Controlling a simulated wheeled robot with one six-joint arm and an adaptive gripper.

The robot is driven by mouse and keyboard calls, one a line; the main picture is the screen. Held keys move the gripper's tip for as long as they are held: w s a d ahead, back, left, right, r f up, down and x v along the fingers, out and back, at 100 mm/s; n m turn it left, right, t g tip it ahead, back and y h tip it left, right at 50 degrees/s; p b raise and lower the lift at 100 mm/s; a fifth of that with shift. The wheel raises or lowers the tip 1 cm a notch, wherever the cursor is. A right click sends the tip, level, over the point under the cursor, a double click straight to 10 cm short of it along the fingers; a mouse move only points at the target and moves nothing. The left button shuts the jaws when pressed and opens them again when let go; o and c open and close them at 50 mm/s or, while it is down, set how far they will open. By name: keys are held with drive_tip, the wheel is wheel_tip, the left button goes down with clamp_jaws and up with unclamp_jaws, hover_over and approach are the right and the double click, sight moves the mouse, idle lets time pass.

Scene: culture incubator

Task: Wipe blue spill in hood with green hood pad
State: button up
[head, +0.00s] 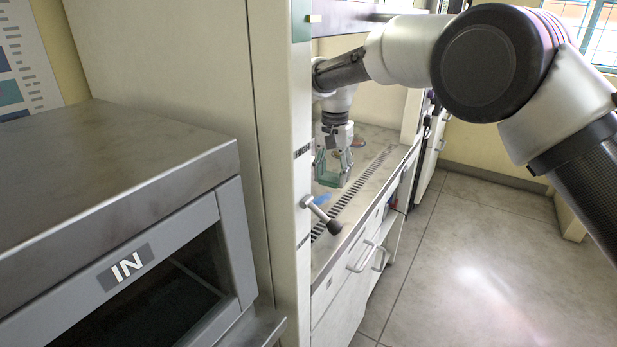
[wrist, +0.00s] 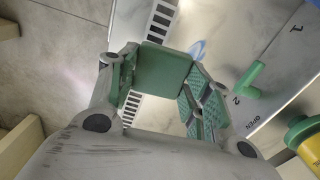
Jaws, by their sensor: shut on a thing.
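My gripper (head: 334,158) is inside the hood, pointing down above the work surface. In the wrist view its two fingers, with green inner faces, are shut on the green hood pad (wrist: 163,70). The pad also shows in the head view (head: 334,177), low under the fingers; I cannot tell whether it touches the surface. The blue spill (head: 322,199) lies on the hood floor, nearer the camera than the pad. In the wrist view the spill (wrist: 198,49) shows just beyond the pad, to its upper right, partly hidden by it.
A slotted grille (head: 362,188) runs along the hood's front edge. A dark-knobbed handle (head: 321,214) sticks out at the near hood post. In the wrist view, a green lever (wrist: 247,82) and a yellow object (wrist: 306,140) are at the right. The floor (head: 480,260) is clear.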

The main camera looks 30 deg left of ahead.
sight(315, 203)
drive_tip(key=shift+s+a+f, duration=0.6)
drive_tip(key=shift+a+f, duration=0.3)
drive_tip(key=shift+f, duration=0.25)
drive_tip(key=shift+s+a+f, duration=0.6)
drive_tip(key=shift+a+f, duration=0.3)
drive_tip(key=shift+f, duration=0.25)
drive_tip(key=shift+s+a+f, duration=0.6)
drive_tip(key=shift+a+f, duration=0.3)
drive_tip(key=shift+f, duration=0.25)
drive_tip(key=shift+f, duration=1)
drive_tip(key=shift+w, duration=0.1)
drive_tip(key=shift+w+d+r, duration=0.1)
drive_tip(key=shift+w+d, duration=0.05)
drive_tip(key=shift+w, duration=1.8)
